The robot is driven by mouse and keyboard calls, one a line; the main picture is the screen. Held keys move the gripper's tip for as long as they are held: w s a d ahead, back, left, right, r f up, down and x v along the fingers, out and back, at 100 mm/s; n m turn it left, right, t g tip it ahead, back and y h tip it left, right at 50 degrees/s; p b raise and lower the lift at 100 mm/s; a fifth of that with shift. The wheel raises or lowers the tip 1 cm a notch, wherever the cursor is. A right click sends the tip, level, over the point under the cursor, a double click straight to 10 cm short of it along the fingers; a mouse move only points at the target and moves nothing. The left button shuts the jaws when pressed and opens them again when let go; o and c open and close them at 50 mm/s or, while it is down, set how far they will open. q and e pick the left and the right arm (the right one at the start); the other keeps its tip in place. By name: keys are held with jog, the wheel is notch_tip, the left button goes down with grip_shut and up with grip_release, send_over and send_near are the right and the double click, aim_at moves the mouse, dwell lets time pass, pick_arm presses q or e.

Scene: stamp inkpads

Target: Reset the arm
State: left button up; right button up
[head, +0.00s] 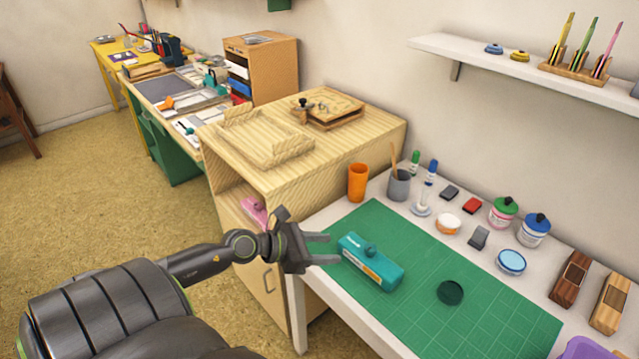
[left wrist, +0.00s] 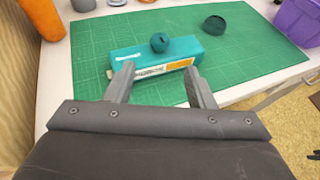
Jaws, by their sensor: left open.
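My left gripper (head: 322,249) is open and empty at the left edge of the green cutting mat (head: 400,222). Its fingers point right toward a teal box (head: 371,264) with a knob on top, lying on the mat. In the left wrist view, the open fingers (left wrist: 160,88) are in front of the teal box (left wrist: 152,58), with a visible gap between them. A dark green round lid or pad (head: 450,292) lies on the mat to the right of the box. My right gripper is not in view.
A wooden cabinet (head: 300,165) stands left of the white table, close to my left arm. An orange cup (head: 358,182), a grey cup (head: 399,185), jars and small pads line the mat's back edge. A purple bin (head: 592,348) is at the lower right. The front of the mat is clear.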

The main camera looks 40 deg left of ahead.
pick_arm(q)
jog(key=shift+s+a+r, duration=0.2)
jog(key=shift+s, duration=0.3)
dwell(0.3)
